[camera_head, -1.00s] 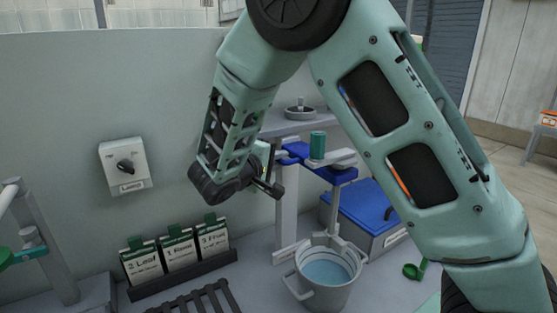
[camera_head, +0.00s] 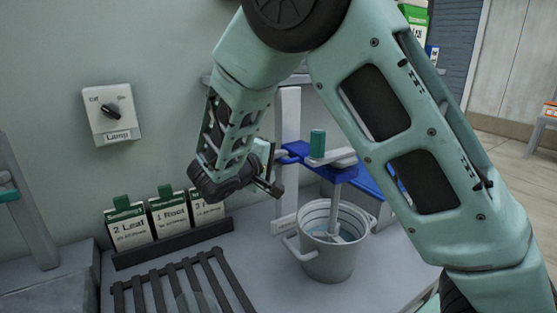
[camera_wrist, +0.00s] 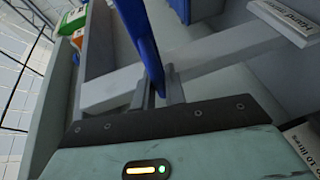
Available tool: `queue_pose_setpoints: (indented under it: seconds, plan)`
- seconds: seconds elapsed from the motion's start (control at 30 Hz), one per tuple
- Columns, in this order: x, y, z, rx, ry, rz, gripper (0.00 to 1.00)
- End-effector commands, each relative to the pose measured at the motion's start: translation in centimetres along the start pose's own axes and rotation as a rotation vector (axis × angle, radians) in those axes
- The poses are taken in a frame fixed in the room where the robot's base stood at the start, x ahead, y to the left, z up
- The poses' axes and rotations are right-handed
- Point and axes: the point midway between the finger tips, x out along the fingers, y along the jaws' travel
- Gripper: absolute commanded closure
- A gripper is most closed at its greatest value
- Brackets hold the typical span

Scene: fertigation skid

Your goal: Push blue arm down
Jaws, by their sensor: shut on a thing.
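The blue arm (camera_head: 305,154) reaches out from a pale upright post (camera_head: 289,110) over a grey bucket (camera_head: 326,262). A green cylinder (camera_head: 317,143) stands on top of it. A grey rod (camera_head: 335,198) hangs from the arm and its lower end is inside the bucket. My gripper (camera_head: 272,184) is at the arm's left end, partly hidden by my wrist. In the wrist view the blue arm (camera_wrist: 142,38) runs in between the fingers of my gripper (camera_wrist: 158,88), which is shut on it.
A wall switch marked Lamp (camera_head: 112,115) is at the left. Labelled packets (camera_head: 168,217) stand in a dark rack below it. A slatted dark grate (camera_head: 180,285) lies in front. A blue-lidded box is partly hidden behind the bucket.

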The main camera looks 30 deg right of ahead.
Motion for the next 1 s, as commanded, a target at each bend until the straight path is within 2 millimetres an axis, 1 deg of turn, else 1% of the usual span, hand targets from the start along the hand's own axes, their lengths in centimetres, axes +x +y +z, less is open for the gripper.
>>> queue_pose_setpoints:
  seconds: [0.03, 0.2, 0.4, 0.8, 0.83, 0.9, 1.0]
  plan:
    - [0.2, -1.7, 0.1, -0.001, 0.001, -0.002, 1.00]
    - [0.5, -3.3, 0.2, -0.001, 0.001, -0.002, 1.00]
    - [0.7, -4.1, 0.3, -0.001, 0.001, -0.002, 1.00]
    - [0.6, -4.4, 0.4, -0.005, 0.001, -0.008, 1.00]
    - [0.6, -4.5, 0.4, -0.006, 0.001, -0.008, 0.82]
    - [0.6, -4.5, 0.4, -0.006, 0.001, -0.007, 0.66]
    - [0.7, -4.3, 0.3, -0.004, 0.001, -0.005, 0.66]
